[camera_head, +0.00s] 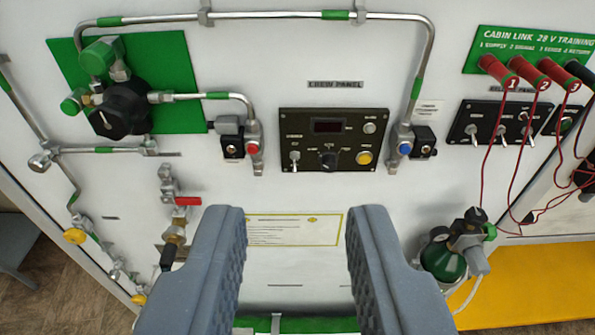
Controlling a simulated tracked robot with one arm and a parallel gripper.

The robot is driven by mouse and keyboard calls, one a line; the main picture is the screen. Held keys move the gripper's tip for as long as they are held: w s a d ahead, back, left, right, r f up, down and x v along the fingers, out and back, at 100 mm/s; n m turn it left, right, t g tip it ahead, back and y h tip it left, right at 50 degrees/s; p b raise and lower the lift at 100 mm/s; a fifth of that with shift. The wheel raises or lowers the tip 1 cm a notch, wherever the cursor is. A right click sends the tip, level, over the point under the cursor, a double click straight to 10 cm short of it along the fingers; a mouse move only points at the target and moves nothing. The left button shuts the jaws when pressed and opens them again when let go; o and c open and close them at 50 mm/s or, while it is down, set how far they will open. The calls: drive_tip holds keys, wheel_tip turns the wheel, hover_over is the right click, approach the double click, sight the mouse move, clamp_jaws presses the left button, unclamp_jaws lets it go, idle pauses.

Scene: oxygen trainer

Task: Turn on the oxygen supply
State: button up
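My gripper (296,225) is open and empty. Its two grey fingers reach up from the bottom of the view in front of the white panel, below the crew panel. A black regulator knob (120,108) with green-capped fittings sits on a green plate (165,60) at the upper left. Pipes with green bands run from it along the top. The black crew panel (335,140) has a small display, a toggle switch (294,158), a round knob (328,160) and a yellow button (364,157). A valve with a red handle (187,201) is left of my gripper.
A green oxygen cylinder (443,262) with a valve head stands at the lower right, by a yellow surface (530,285). Red-capped plugs (495,68) with hanging red wires are at the upper right, above a switch panel (492,122). Yellow-knobbed valves (75,236) line the left edge.

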drive_tip(key=n+t+b, duration=0.2)
drive_tip(key=t+b, duration=0.5)
approach(295, 167)
drive_tip(key=b+x, duration=0.1)
drive_tip(key=x, duration=0.6)
drive_tip(key=shift+w, duration=0.35)
drive_tip(key=shift+f, duration=0.15)
